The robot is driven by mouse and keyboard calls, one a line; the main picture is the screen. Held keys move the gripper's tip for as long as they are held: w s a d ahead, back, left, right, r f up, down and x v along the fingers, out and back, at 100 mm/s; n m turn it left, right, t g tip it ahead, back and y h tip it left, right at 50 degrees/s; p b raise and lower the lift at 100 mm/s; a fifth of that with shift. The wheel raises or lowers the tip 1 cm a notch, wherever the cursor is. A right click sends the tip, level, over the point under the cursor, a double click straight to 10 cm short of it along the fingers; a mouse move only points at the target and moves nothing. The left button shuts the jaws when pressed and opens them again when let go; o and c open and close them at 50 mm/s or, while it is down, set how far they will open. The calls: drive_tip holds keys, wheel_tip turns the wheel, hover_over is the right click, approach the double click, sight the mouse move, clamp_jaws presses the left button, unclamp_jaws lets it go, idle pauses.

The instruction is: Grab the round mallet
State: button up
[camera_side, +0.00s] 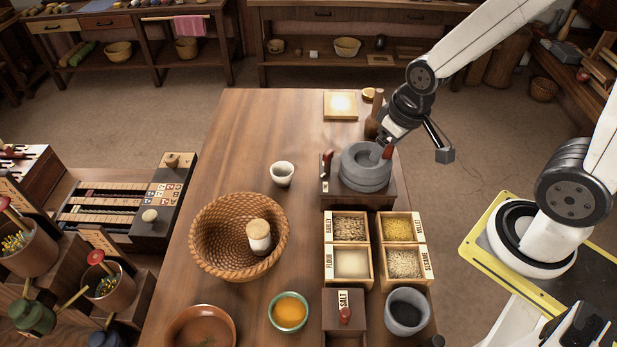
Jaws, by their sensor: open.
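My gripper (383,143) is open and points down over the grey round stone quern (365,175), close above its top. A dark brown wooden piece (374,113), upright and rounded, stands just behind and left of my gripper. It may be the round mallet, but its shape is partly hidden by my arm and I cannot be sure. I see nothing held between my fingers, though the tips are small and dark here. A red-brown peg (388,153) shows at the quern's edge beside the fingertips.
The quern sits on a wooden stand (358,203). In front are a divided grain box (348,231), a salt box (344,300) and a grey mortar (407,292). The table's back left is clear.

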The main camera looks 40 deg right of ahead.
drive_tip(key=w+d+f+m+t+h, duration=0.1)
drive_tip(key=w+d+f+t, duration=0.15)
drive_tip(key=w+d, duration=0.7)
drive_tip(key=t+h, duration=0.1)
drive_tip(key=t, duration=0.4)
approach(381, 95)
drive_tip(key=w+a+f, duration=0.1)
drive_tip(key=w+a, duration=0.3)
drive_tip(key=a, duration=0.1)
drive_tip(key=d+f, duration=0.1)
drive_tip(key=d, duration=0.1)
drive_tip(key=d+f+t, duration=0.1)
drive_tip(key=d+f+m+t, duration=0.1)
drive_tip(key=d, duration=0.1)
drive_tip(key=shift+s+d+f+t, duration=0.15)
drive_tip(key=shift+d+t, duration=0.1)
drive_tip(key=shift+d, duration=0.1)
drive_tip(key=shift+s+d+f+t+h, duration=0.1)
drive_tip(key=shift+d+f+t+h, duration=0.2)
drive_tip(key=shift+d, duration=0.15)
drive_tip(key=shift+x, duration=1.3)
drive_tip(key=shift+x, duration=2.55)
